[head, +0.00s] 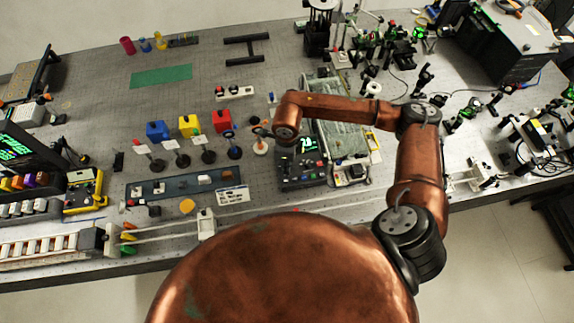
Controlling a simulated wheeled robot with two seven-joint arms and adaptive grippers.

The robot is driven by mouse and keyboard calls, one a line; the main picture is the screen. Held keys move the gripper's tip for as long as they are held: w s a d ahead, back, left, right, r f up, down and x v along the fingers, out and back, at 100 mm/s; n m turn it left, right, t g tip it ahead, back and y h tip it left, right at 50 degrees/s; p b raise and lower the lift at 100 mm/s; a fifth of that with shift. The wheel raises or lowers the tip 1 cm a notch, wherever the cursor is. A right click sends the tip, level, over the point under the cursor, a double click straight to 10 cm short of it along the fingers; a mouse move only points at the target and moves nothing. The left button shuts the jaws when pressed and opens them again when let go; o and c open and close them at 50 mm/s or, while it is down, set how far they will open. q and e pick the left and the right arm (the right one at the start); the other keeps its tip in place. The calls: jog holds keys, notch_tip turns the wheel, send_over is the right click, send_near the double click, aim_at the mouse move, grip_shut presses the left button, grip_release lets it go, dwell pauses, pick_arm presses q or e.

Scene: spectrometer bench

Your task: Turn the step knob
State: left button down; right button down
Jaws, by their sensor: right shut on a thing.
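A dark instrument with a green lit display (307,144) stands near the middle of the bench, with small controls along its front panel. My copper right arm reaches in from the right, and its wrist hangs over the left side of this instrument. My right gripper (285,154) points down below the wrist at the instrument's left front and is shut on a small control there, which appears to be the step knob. The fingertips and the knob are mostly hidden by the wrist and too small to make out clearly. My left gripper is not in view.
Several small round stands (182,159) and blue, yellow and red blocks (189,125) stand left of the instrument. Optics crowd the bench's right side. A green mat (161,76) lies at back left.

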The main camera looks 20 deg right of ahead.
jog(key=c, duration=1.9)
grip_release()
notch_tip(320, 180, up, 12)
